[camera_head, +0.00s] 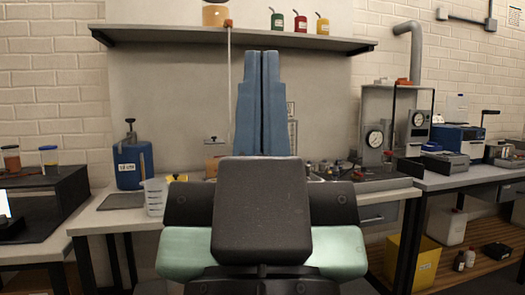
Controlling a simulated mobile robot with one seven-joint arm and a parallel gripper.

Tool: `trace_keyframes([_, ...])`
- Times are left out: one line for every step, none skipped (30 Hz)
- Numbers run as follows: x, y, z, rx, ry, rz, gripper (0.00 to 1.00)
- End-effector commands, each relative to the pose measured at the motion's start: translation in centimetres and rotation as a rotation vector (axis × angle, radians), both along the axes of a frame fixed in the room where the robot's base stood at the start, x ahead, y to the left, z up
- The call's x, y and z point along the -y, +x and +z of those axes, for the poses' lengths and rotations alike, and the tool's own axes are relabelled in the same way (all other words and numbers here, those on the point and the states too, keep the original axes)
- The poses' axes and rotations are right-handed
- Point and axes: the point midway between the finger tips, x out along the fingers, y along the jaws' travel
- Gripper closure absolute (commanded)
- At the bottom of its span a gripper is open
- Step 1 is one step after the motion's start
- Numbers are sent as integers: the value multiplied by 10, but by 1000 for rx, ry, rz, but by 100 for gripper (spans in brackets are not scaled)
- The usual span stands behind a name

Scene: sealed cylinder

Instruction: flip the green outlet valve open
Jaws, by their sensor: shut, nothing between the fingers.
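My gripper (263,56) points upward in the middle of the view, its two long blue fingers closed together with nothing between them. The green outlet valve cannot be made out; my arm and gripper cover the middle of the bench. A blue cylinder (130,166) with a white label and a dark top fitting stands upright on the left of the bench, well apart from my gripper. Whether it is the one with the valve, I cannot tell. Small fittings (325,167) show on the bench right of my gripper, too small to tell apart.
A clear beaker (155,196) stands near the bench's front left. A shelf (180,38) with red, green and yellow cans runs above. A frame with a gauge (375,138) stands at the right. A yellow bin (412,262) is under the right bench.

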Motion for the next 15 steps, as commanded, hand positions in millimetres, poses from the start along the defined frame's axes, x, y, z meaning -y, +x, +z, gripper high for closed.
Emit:
trace_keyframes([0, 0, 37, 0, 0, 0, 100])
trace_keyframes([0, 0, 47, 0, 0, 0, 100])
trace_keyframes([0, 0, 60, 0, 0, 0, 100])
trace_keyframes([0, 0, 70, 0, 0, 0, 100])
trace_keyframes([0, 0, 80, 0, -1, 1, 100])
trace_keyframes([0, 0, 94, 0, -1, 1, 100])
trace_keyframes([0, 0, 104, 0, -1, 1, 100])
trace_keyframes([0, 0, 114, 0, -1, 1, 100])
trace_keyframes([0, 0, 127, 0, -1, 1, 100])
trace_keyframes([0, 0, 138, 0, -1, 1, 100])
trace_keyframes([0, 0, 148, 0, -1, 1, 100])
trace_keyframes([0, 0, 161, 0, 0, 1, 100])
trace_keyframes([0, 0, 171, 0, 0, 1, 100])
trace_keyframes([0, 0, 181, 0, 0, 1, 100])
trace_keyframes([0, 0, 195, 0, 0, 1, 100])
